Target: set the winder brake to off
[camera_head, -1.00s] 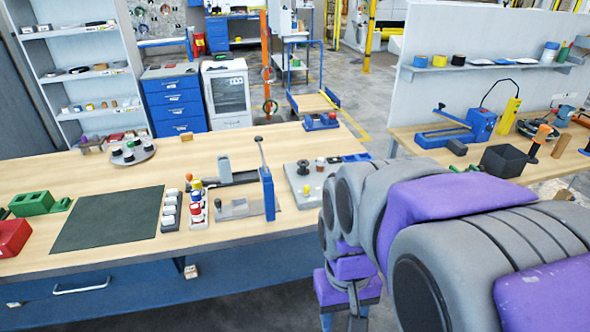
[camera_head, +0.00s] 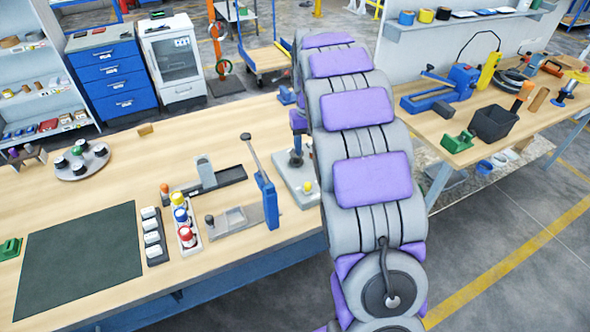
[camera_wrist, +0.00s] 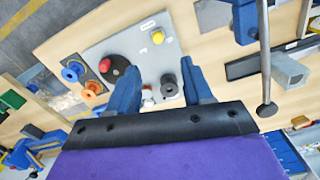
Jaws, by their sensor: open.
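A pale grey winder plate (camera_head: 294,181) lies on the bench in the head view, partly hidden by my arm, with a yellow knob (camera_head: 307,186) on it. The wrist view shows this plate (camera_wrist: 133,48) with a red knob (camera_wrist: 112,64), a yellow knob (camera_wrist: 157,38), a dark grey knob (camera_wrist: 168,86) and small white labels. I cannot tell which part is the brake, or its setting. My gripper (camera_wrist: 160,70) is open above the plate. The dark grey knob shows between its fingers; contact is not visible.
A blue lever press (camera_head: 267,199) with a long upright handle stands left of the plate; its handle (camera_wrist: 265,70) shows close by in the wrist view. A button strip (camera_head: 186,222) and dark mat (camera_head: 80,262) lie farther left. A second bench (camera_head: 440,135) stands right.

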